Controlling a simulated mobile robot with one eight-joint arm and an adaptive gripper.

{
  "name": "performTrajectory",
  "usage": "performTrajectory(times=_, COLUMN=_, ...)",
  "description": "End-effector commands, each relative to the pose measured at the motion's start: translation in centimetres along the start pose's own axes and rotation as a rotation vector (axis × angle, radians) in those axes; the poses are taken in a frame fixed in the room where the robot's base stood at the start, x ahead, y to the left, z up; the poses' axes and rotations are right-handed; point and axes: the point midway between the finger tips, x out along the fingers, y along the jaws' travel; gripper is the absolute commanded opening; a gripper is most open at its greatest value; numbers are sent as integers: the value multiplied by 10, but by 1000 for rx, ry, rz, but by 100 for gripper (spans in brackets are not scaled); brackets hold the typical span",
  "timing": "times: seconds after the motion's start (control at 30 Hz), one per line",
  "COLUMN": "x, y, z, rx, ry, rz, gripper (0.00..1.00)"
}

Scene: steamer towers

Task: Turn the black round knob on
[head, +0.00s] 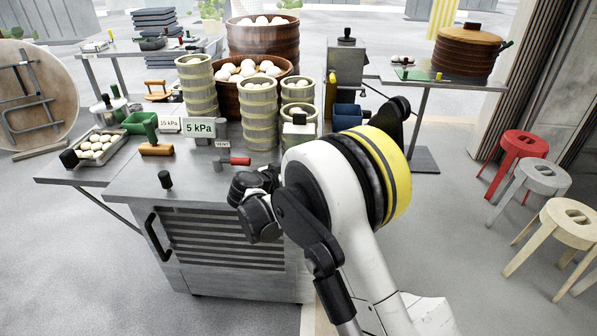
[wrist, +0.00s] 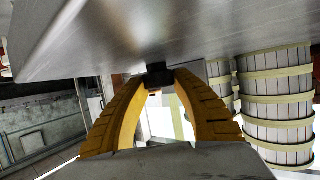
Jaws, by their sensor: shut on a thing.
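In the wrist view, my gripper (wrist: 159,78) has its two yellow fingers closed in on a small black piece, the black knob (wrist: 158,70), just at the edge of a steel surface (wrist: 150,40). Only a short part of the knob shows between the fingertips, so its turned position cannot be told. In the head view, my fingers and the knob they hold are hidden behind my black wrist, over the right front part of the steel cart (head: 215,205).
Bamboo steamer towers (head: 258,115) stand on the cart and show close at the right in the wrist view (wrist: 275,95). A red-handled lever (head: 238,161), an orange-handled lever (head: 155,149) and a "5 kPa" sign (head: 200,128) stand near. Stools (head: 540,178) are far right.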

Motion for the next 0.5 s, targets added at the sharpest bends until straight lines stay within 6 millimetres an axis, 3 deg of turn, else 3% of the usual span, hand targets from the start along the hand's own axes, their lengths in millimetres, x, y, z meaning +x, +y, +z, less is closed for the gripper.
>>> performTrajectory(times=0.43, x=1, y=1, z=3, rx=6, ry=-6, rz=10, gripper=2)
performTrajectory(times=0.47, x=1, y=1, z=3, rx=5, ry=-6, rz=10, gripper=38)
performTrajectory(times=0.5, x=1, y=1, z=3, rx=5, ry=-6, rz=10, gripper=51)
